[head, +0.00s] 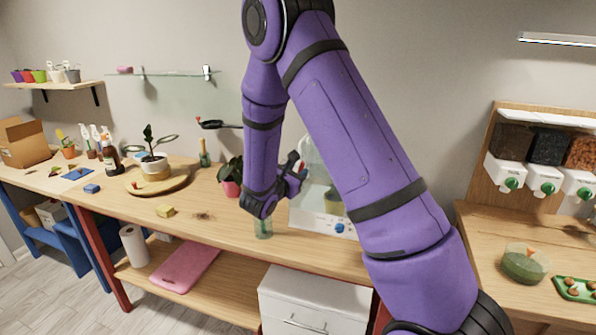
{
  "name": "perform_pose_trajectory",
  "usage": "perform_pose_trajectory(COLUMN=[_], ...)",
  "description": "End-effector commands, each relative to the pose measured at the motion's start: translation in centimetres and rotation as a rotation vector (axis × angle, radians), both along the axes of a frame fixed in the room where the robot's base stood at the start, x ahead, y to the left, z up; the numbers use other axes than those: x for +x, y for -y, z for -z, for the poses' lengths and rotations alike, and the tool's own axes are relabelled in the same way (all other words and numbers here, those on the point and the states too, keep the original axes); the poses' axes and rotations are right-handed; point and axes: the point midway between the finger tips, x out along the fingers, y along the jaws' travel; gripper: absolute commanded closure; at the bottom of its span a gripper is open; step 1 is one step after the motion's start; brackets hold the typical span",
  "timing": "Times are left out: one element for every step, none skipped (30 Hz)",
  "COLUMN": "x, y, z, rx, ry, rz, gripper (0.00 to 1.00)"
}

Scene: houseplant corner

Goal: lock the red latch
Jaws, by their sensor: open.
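A small red part (135,184) shows at the left front of the round wooden turntable (178,185). It may be the red latch, but it is too small to tell its shape or whether it is locked. A white pot with a leafy plant (154,165) stands on the turntable. My gripper (298,166) is open, over the right part of the bench, well to the right of the turntable and in front of a clear-topped white case (316,219). I see nothing held in it. My arm hides part of the case.
A glass jar (263,229) stands below my wrist near the bench's front edge. A pink pot (231,187) is left of my forearm. A yellow block (165,211) and a blue block (91,188) lie near the front edge. A brown bottle (112,159) stands behind.

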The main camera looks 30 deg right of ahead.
Motion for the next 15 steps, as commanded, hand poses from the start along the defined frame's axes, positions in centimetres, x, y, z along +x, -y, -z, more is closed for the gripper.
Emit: perform_pose_trajectory(x=[0.17, 0.26, 0.35, 0.42, 0.46, 0.50, 0.53, 0.55, 0.55, 0.55, 0.55, 0.55, 0.55, 0.55, 0.55], y=[0.47, 0.65, 0.83, 0.94, 1.02, 1.10, 1.13, 1.15, 1.17, 1.17, 1.16, 1.16, 1.16, 1.15, 1.15], z=[0.03, 0.03, 0.03, 0.03, 0.02, 0.02, 0.02, 0.01, 0.00, 0.00, 0.00, 0.00, 0.00, 0.00, 0.00], rx=[0.000, 0.000, 0.001, 0.001, 0.001, 0.001, 0.001, 0.001, 0.001, 0.001, 0.001, 0.001, 0.001, 0.001, 0.001], ry=[0.000, 0.000, -0.001, -0.001, -0.001, 0.000, 0.000, 0.000, 0.000, 0.000, 0.000, 0.000, 0.000, 0.000, 0.000], rz=[0.001, 0.001, 0.001, 0.001, 0.001, 0.000, 0.000, 0.000, 0.000, 0.000, 0.000, 0.000, 0.000, 0.000, 0.000], gripper=[0.60, 0.60, 0.60, 0.60, 0.60, 0.60, 0.60, 0.60, 0.60, 0.60, 0.60, 0.60, 0.60, 0.60, 0.69])
